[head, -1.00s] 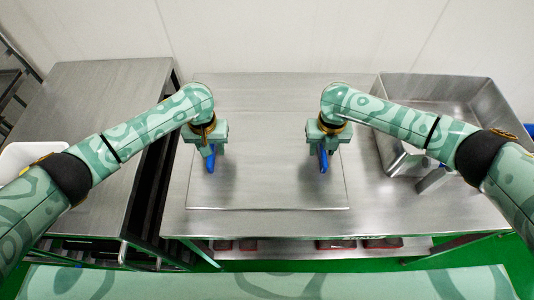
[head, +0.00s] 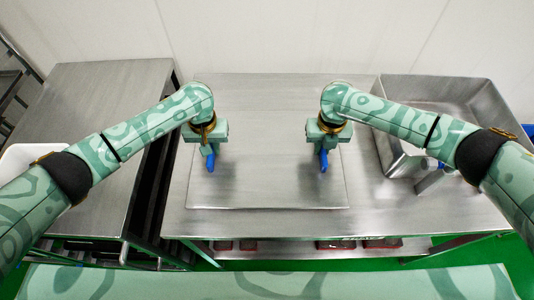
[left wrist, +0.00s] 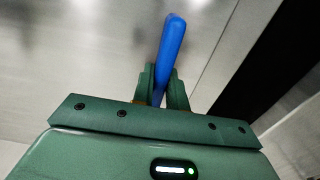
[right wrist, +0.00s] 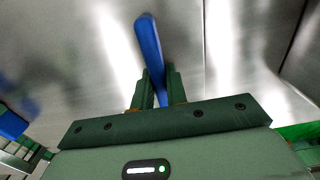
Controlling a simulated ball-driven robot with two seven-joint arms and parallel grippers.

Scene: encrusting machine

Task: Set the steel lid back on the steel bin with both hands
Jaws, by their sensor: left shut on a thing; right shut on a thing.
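The steel lid (head: 267,175) is a flat sheet lying on the steel table in the middle of the head view, with a blue handle at each side. My left gripper (head: 209,151) is shut on the left blue handle (left wrist: 171,45), which sticks out between its fingers in the left wrist view. My right gripper (head: 324,150) is shut on the right blue handle (right wrist: 148,42), as the right wrist view shows. The steel bin (head: 388,130) stands open on the table to the right of the lid, partly hidden behind my right arm.
A second steel table (head: 100,90) stands at the left across a dark gap, with a white tub (head: 30,155) at its near end. A white wall (head: 280,35) closes off the back. Several dark red items (head: 335,244) lie on the shelf below the table.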

